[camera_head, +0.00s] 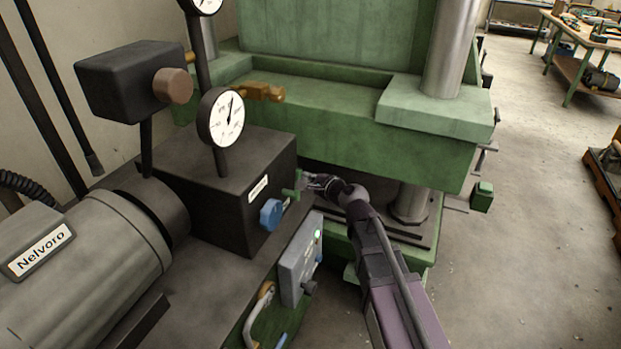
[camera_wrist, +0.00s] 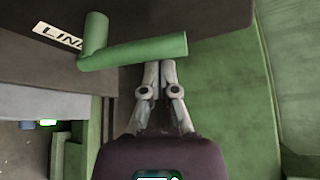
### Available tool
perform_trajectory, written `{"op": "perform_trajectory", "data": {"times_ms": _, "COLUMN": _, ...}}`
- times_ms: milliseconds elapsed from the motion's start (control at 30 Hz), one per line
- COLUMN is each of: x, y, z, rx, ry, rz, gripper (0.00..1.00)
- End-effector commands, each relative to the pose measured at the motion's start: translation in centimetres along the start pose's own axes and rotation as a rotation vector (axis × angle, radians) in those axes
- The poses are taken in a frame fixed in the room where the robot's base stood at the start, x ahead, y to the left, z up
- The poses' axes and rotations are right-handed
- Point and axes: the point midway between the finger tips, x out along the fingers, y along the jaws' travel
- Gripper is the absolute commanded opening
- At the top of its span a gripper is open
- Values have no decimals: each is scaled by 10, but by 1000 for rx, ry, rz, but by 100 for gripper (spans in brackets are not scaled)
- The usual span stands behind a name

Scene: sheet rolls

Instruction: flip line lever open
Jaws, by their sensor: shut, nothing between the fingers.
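The line lever (camera_wrist: 135,52) is a green L-shaped handle on the dark block, beside a white label (camera_wrist: 58,36) whose visible letters read "LIN". In the wrist view its bar runs to the right from a short stem. In the head view the lever (camera_head: 293,190) shows small at the block's right face. My gripper (camera_wrist: 160,66) is shut and empty. Its fingertips are right at the lever's bar, near its free end; I cannot tell whether they touch. In the head view my gripper (camera_head: 308,182) is just right of the lever.
A blue knob (camera_head: 270,214) sits on the same dark block (camera_head: 228,195), left of the lever. A grey control box (camera_head: 299,262) with a green light is below. The green press (camera_head: 330,120) stands close behind and right. Gauges (camera_head: 221,117) rise above the block.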

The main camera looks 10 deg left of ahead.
Motion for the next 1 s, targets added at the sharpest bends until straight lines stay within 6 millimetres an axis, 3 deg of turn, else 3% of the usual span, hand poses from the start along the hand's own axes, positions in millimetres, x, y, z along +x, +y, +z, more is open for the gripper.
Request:
{"op": "perform_trajectory", "data": {"times_ms": 400, "x": -1, "y": 5, "z": 19, "rx": -4, "ry": -12, "rz": 6, "gripper": 0}}
{"op": "perform_trajectory", "data": {"times_ms": 1000, "x": -1, "y": 6, "z": 22, "rx": -4, "ry": -15, "rz": 8, "gripper": 0}}
